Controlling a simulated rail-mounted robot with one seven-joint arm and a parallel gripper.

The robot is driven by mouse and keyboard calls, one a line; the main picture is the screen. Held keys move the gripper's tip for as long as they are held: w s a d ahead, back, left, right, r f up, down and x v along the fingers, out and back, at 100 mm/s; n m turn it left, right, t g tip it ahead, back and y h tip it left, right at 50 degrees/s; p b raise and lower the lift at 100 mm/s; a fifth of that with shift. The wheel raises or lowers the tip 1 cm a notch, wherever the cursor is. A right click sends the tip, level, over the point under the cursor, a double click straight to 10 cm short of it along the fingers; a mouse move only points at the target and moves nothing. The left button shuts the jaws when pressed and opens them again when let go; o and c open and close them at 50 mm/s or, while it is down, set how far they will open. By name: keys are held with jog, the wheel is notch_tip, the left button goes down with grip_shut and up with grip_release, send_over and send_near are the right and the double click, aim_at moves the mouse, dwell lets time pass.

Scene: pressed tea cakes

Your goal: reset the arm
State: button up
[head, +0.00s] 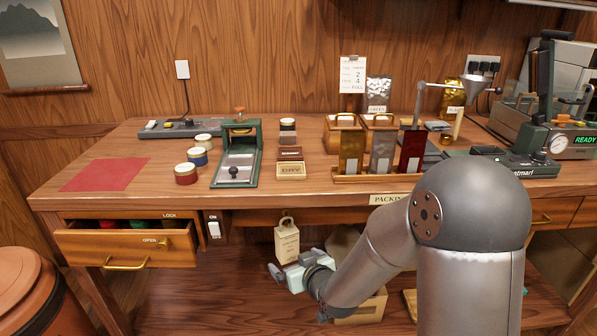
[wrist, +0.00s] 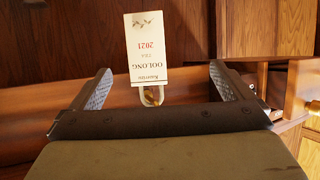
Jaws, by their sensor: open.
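My gripper (head: 285,277) is low in front of the bench, below the tabletop edge and left of my arm's elbow. In the wrist view, my gripper (wrist: 160,82) has its two dark ridged fingers spread wide, with nothing held between them. A cream label reading OOLONG 2021 (wrist: 148,50) shows upside down beyond the fingers, apart from them. In the head view, a cream tag or packet with a loop on top (head: 287,243) is just behind the gripper, under the bench; its print is too small to read there.
An open drawer (head: 125,247) juts out at the bench's left, with coloured things inside. A brown round-lidded bin (head: 30,290) stands at the lower left. The tabletop holds several tins, a green press (head: 238,155), a pouch rack (head: 375,175) and a machine reading READY (head: 570,140).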

jog(key=s+d+r+m+g+h+p, duration=0.1)
jog(key=s+d+r+g+h+p, duration=0.1)
jog(key=s+d+r+p, duration=0.4)
jog(key=s+d+r+m+g+h+p, duration=0.1)
jog(key=s+d+r+g+h+p, duration=0.15)
jog(key=d+r+p, duration=0.4)
jog(key=s+d+r+m+g+p, duration=0.1)
jog(key=s+r+g+p, duration=0.2)
jog(key=s+r, duration=0.3)
jog(key=s+d+r+m+g+h+p, duration=0.1)
jog(key=s+r+g+p, duration=0.3)
jog(key=s, duration=1)
notch_tip(320, 180, up, 4)
jog(key=shift+s+d+f+m, duration=0.2)
jog(key=shift+s+m, duration=0.1)
jog(key=shift+m, duration=0.2)
